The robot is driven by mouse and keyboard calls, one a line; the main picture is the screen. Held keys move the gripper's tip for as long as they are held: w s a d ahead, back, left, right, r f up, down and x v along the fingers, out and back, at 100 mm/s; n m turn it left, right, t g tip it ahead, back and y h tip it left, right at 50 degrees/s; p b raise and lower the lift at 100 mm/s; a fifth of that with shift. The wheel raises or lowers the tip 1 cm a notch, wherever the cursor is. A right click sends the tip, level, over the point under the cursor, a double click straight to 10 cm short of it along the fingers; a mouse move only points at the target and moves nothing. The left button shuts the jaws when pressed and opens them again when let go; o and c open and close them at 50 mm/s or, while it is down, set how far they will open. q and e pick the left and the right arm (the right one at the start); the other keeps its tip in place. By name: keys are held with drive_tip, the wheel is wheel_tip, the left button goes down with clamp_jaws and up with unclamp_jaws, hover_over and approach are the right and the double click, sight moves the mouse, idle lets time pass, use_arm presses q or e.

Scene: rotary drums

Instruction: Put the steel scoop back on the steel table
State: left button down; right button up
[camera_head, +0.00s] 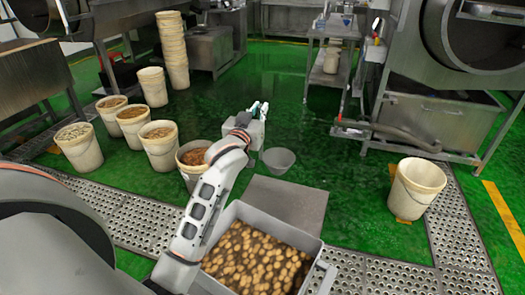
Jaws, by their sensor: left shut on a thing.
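My left arm reaches up from the lower left. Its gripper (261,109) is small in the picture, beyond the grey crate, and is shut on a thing. A round grey bowl-shaped thing (279,161), which looks like the steel scoop, shows just below and right of the gripper, over the green floor. Its handle and the grip on it are too small to make out. A steel table (331,33) with a lower shelf stands farther back, right of centre, apart from the gripper. A few small items are on its top. My right gripper is out of view.
A grey crate (247,211) of brown, potato-like pieces is in front, with a flat grey plate (285,203) behind it. Filled buckets (160,146) stand left. An empty white bucket (416,188) and a large drum machine (437,120) are right. Green floor between is clear.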

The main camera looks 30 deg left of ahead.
use_arm(q)
wheel_tip(320, 180, down, 8)
drive_tip(key=shift+r+b, duration=0.25)
drive_tip(key=shift+b, duration=0.25)
drive_tip(key=shift+w+f, duration=0.1)
drive_tip(key=shift+f, duration=0.45)
wheel_tip(320, 180, down, 3)
drive_tip(key=shift+f+b, duration=0.2)
drive_tip(key=shift+b, duration=0.2)
drive_tip(key=shift+f, duration=0.35)
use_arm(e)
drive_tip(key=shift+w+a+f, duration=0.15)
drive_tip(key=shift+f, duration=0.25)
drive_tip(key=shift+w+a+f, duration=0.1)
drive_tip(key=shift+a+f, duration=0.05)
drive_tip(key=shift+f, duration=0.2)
use_arm(q)
drive_tip(key=c, duration=2.3)
unclamp_jaws()
drive_tip(key=shift+o, duration=1)
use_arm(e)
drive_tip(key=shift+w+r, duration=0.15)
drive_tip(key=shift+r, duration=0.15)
